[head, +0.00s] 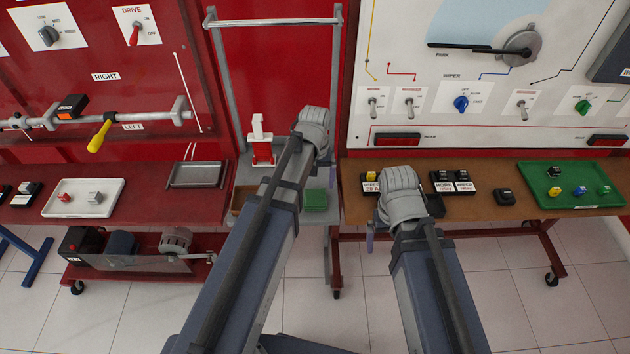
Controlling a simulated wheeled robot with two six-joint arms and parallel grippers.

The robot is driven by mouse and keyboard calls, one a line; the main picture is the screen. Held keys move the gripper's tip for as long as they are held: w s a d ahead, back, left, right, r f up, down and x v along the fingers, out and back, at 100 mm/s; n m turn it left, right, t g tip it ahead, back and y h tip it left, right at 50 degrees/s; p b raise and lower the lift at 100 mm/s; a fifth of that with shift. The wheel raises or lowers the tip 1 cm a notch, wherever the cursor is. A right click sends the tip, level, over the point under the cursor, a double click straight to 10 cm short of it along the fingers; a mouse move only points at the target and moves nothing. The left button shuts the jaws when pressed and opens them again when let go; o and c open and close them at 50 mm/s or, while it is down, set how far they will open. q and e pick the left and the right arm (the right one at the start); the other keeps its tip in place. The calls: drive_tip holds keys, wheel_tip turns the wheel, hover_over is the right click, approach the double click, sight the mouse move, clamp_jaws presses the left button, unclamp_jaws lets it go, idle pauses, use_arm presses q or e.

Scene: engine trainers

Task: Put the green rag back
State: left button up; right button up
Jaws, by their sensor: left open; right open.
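The green rag (316,200) looks like a small folded block. It lies on the narrow grey stand between the two benches, just right of my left forearm. My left gripper (332,176) is above and beyond it, mostly hidden behind my own wrist; it is open, and I see no rag in it. My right gripper (370,238) hangs at the front left edge of the right bench, mostly hidden by its wrist. It is open, with nothing visible in it.
A red and white holder (262,143) stands on the grey stand. The left bench bears a white tray (55,211) and a grey tray (197,175). The right bench (480,208) bears black switches and a green tray (540,198). The grey stand's upright frame (222,80) rises behind.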

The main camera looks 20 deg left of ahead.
sight(315, 197)
use_arm(q)
wheel_tip(315, 197, up, 6)
drive_tip(key=p, duration=0.4)
drive_tip(key=shift+f, duration=0.1)
drive_tip(key=shift+f, duration=0.15)
wheel_tip(315, 197, down, 12)
drive_tip(key=b, duration=1.1)
drive_tip(key=shift+b, duration=0.4)
